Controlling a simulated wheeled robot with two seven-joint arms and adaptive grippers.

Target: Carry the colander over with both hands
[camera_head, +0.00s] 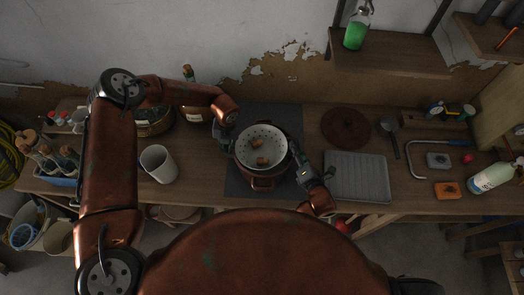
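The white colander (271,138), round with small holes, holds brown chunks (262,160). It sits over a reddish-brown pot (262,183) on a dark mat; I cannot tell whether it rests on the pot or hangs above it. My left gripper (227,139) is at the colander's left rim. My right gripper (302,166) is at its right rim, a little lower in the picture. The fingers of both are small and dark, so their grip on the rim is unclear.
The dark mat (237,182) lies under the pot. A white mug (158,164) stands to the left. A round brown lid (346,129) and a grey ribbed tray (358,177) lie to the right. A shelf (390,52) with a green bottle (356,30) hangs above.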

